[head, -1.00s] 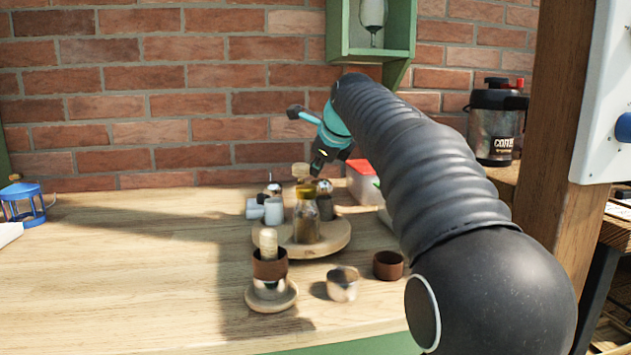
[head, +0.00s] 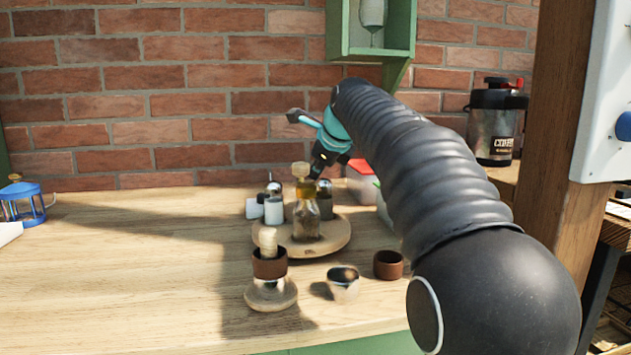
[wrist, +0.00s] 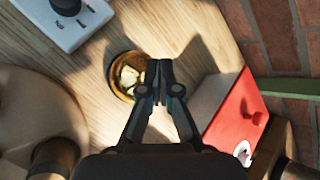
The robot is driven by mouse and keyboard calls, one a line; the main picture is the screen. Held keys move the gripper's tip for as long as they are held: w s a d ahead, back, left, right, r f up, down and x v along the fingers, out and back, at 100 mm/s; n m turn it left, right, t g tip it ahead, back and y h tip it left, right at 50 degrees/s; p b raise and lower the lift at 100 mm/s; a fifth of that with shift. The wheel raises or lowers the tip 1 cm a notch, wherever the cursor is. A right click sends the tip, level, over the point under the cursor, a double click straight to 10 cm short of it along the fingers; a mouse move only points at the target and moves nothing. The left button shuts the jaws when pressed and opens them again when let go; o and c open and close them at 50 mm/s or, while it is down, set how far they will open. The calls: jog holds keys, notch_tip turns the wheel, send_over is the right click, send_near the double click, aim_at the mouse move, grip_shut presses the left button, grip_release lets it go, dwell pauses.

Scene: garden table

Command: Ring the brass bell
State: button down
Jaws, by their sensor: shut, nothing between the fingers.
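The brass bell (wrist: 125,76) looks like a round golden dome on the wooden table in the wrist view, just left of my fingertips. In the head view only a small golden part of what looks like the bell (head: 324,186) shows, behind the glass bottle and below my gripper. My gripper (wrist: 159,76) is shut and empty, its tips pointing down beside or above the bell's edge. Contact between them cannot be told. In the head view my gripper (head: 317,170) is behind the corked bottle (head: 306,215), which partly hides the bell's area.
A round wooden tray (head: 338,240) carries the bottle and small pots. A red-lidded box (wrist: 232,110) stands close right of my gripper. A white box with a knob (wrist: 85,22) lies upper left in the wrist view. A metal cup (head: 343,284) and brown cup (head: 388,265) stand in front.

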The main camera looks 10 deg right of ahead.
jog(key=shift+f, duration=0.1)
dwell(0.3)
jog(key=shift+r+p, duration=0.6)
jog(key=shift+p, duration=0.1)
notch_tip(320, 180, up, 2)
jog(key=p, duration=0.2)
jog(key=shift+r+p, duration=0.2)
jog(key=shift+p, duration=0.1)
jog(key=shift+r, duration=1.75)
